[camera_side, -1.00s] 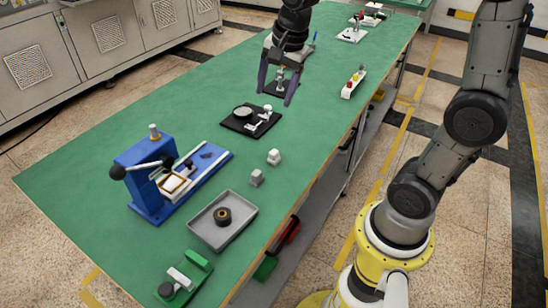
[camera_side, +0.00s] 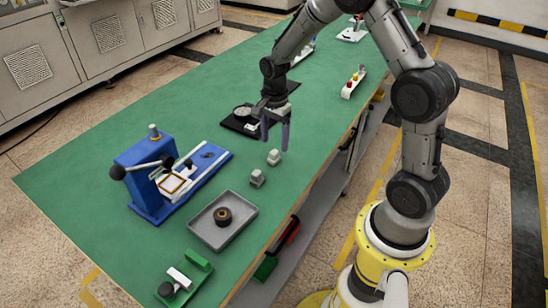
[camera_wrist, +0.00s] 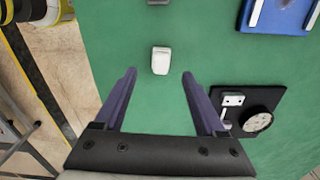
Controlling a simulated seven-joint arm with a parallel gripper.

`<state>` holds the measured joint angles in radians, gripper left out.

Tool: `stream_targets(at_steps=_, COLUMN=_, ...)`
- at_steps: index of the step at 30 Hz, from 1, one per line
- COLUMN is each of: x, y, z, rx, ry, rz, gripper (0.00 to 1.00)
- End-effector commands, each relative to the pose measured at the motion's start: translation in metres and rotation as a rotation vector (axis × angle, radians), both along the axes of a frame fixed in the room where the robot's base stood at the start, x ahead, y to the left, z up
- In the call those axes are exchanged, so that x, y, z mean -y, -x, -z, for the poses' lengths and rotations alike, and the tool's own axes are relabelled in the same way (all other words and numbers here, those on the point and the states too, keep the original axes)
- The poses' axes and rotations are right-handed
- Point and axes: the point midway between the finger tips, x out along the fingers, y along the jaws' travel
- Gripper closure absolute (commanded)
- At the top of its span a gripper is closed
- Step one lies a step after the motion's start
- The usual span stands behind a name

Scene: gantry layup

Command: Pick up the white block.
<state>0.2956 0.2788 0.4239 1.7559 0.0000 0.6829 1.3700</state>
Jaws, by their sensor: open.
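The white block (camera_side: 274,157) stands on the green table, between the black plate and a greyer block. In the wrist view the white block (camera_wrist: 160,61) lies ahead of the fingers, about midway between them sideways. My gripper (camera_side: 275,144) is open and empty, with its purple fingers pointing down, just beyond the white block in the side view. In the wrist view, my gripper (camera_wrist: 160,73) shows both fingers spread apart, with bare green table between them. The fingers do not appear to touch the block.
The grey block (camera_side: 257,178) stands close to the white one. A grey tray (camera_side: 240,233) with a dark ring, a blue press (camera_side: 146,204) and a green fixture (camera_side: 197,268) stand nearer. The black plate (camera_wrist: 277,100) is beside my right finger. The table (camera_side: 310,135) is clear right of the blocks.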

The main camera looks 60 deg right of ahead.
Motion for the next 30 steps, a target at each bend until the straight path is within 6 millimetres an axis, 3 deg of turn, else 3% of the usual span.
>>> stream_targets(at_steps=5, x=-0.001, y=0.0, z=0.011, rx=-0.002, ry=0.0, rz=0.0, gripper=0.28)
stream_targets(at_steps=15, x=-0.001, y=-0.001, z=0.054, rx=-0.003, ry=-0.001, rz=0.0, gripper=0.28)
stream_targets(at_steps=23, x=-0.001, y=-0.002, z=0.057, rx=0.0, ry=0.0, rz=0.0, gripper=0.28)
stream_targets(at_steps=25, x=-0.001, y=-0.002, z=0.057, rx=0.0, ry=0.0, rz=0.0, gripper=0.35)
stream_targets(at_steps=30, x=-0.001, y=-0.002, z=0.057, rx=0.0, ry=0.0, rz=0.0, gripper=0.65)
